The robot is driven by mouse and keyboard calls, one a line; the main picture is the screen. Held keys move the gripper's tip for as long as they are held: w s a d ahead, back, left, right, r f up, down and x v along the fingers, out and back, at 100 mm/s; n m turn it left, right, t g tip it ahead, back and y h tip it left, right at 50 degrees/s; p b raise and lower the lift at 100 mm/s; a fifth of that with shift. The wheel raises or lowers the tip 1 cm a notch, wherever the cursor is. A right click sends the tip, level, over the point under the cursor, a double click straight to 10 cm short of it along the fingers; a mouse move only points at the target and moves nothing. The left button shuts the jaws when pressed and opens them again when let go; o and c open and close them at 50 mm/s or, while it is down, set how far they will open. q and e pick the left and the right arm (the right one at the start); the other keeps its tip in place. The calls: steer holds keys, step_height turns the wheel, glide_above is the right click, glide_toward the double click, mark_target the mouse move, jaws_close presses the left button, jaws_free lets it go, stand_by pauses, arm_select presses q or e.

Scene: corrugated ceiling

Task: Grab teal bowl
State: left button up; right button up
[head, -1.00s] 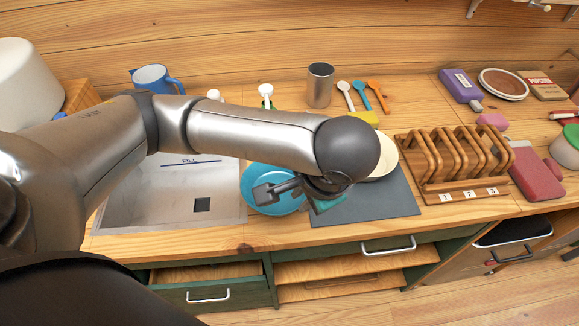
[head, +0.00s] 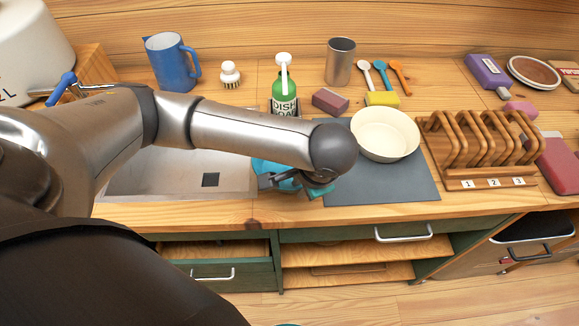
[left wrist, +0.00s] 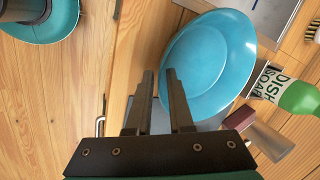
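The teal bowl (left wrist: 212,60) shows large in the left wrist view, shallow and round. In the head view only slivers of the bowl (head: 266,165) show, by the sink's right edge; my left arm hides the rest. My left gripper (head: 267,180) is at the bowl's near side. In the left wrist view my left gripper (left wrist: 160,80) has its fingers apart at the bowl's rim. I cannot tell whether they touch it or how the rim sits between them. My right gripper is not in view.
The sink (head: 150,180) lies left of the bowl, and a grey mat (head: 395,185) with a cream bowl (head: 386,134) lies right. A green dish soap bottle (head: 284,90) and a dark red block (head: 330,101) stand behind. A wooden rack (head: 475,150) stands farther right.

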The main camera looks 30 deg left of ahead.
arm_select(q)
steer(key=x, duration=0.2)
steer(key=shift+w+a+f, duration=0.1)
steer(key=shift+a+f, duration=0.05)
steer(key=shift+f, duration=0.15)
jaws_close()
stand_by(1.2)
